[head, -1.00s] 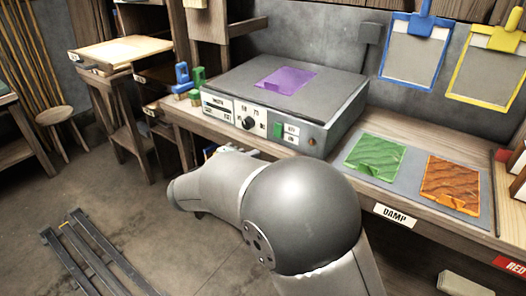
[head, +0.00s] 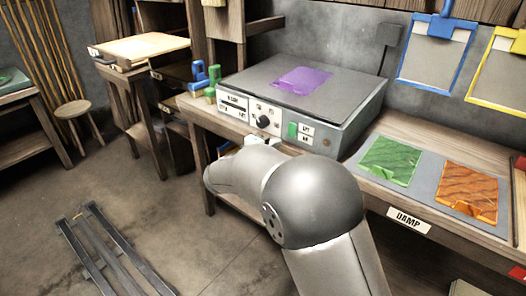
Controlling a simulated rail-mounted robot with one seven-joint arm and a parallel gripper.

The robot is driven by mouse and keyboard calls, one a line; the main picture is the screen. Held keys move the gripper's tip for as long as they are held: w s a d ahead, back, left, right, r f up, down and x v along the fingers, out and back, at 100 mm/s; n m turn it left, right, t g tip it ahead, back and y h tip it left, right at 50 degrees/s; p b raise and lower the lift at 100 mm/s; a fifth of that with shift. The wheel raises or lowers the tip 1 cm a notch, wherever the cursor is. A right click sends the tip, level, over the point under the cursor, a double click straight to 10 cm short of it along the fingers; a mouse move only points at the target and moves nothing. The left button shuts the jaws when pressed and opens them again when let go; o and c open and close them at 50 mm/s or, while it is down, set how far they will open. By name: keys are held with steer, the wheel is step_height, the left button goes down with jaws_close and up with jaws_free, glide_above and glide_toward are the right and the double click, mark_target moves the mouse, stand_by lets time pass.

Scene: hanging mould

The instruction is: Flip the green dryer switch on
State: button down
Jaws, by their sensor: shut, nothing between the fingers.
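The green dryer switch (head: 292,130) is a small upright green block on the front of the grey dryer (head: 345,122), right of a black knob. Two small white labels (head: 306,134) stand right of it. I cannot tell its setting at this size. My arm crosses the view below the dryer front. A small pale part of my gripper (head: 262,140) shows above the arm, just below the knob and left of the switch. Its fingers are mostly hidden, and they are shut and empty. I cannot tell whether they touch the panel.
A purple sheet (head: 302,77) lies on the dryer top. Blue and green clamp-like pieces (head: 205,76) stand at its left. Green (head: 390,159) and orange (head: 468,188) sheets lie on a grey mat at right. Framed screens (head: 437,55) hang behind. A dark rack (head: 110,250) lies on the floor.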

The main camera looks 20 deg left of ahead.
mark_target(291, 135)
steer(key=x, duration=0.6)
steer(key=shift+f+b, duration=0.25)
steer(key=shift+b, duration=0.35)
steer(key=shift+w+b, duration=0.1)
steer(key=shift+b, duration=0.5)
steer(key=shift+r+p, duration=0.2)
steer(key=shift+p, duration=0.15)
steer(key=shift+s+a+f+b, duration=0.1)
steer(key=shift+s+f+b, duration=0.1)
steer(key=shift+s+b, duration=0.2)
steer(key=f+b+v, duration=0.1)
steer(key=f+v, duration=0.2)
steer(key=v, duration=0.9)
steer(key=shift+s+a+b, duration=0.2)
steer(key=shift+s+b, duration=0.1)
steer(key=shift+s, duration=0.25)
steer(key=shift+d, duration=0.1)
